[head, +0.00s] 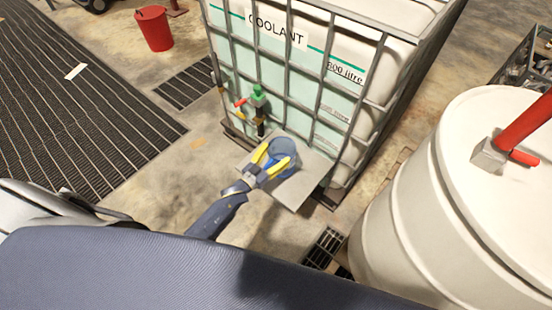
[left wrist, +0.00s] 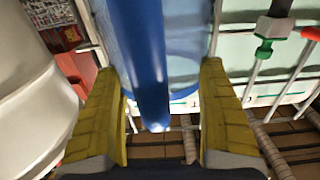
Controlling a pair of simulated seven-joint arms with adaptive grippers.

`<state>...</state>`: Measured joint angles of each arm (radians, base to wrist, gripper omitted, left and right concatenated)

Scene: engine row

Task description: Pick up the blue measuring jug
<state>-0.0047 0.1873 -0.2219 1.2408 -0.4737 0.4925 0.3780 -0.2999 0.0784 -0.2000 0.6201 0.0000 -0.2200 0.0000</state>
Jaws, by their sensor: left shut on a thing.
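The blue measuring jug (head: 284,149) is see-through and shows at the metal shelf plate (head: 311,177) in front of the coolant tank. My left gripper (head: 268,162) has its yellow fingers at the near side of the jug. In the left wrist view, the jug's solid blue handle (left wrist: 148,70) runs between the two yellow fingers of my left gripper (left wrist: 168,82). The gripper is shut on the jug. I cannot tell whether the jug touches the plate or is just above it. My right gripper is not in view.
The caged coolant tank (head: 290,85) stands right behind the jug, with a green-capped valve (head: 258,96) to its left. A large cream drum (head: 440,210) with a red-handled tool (head: 520,128) stands at right. A red bucket (head: 154,28) and floor gratings (head: 75,100) lie left.

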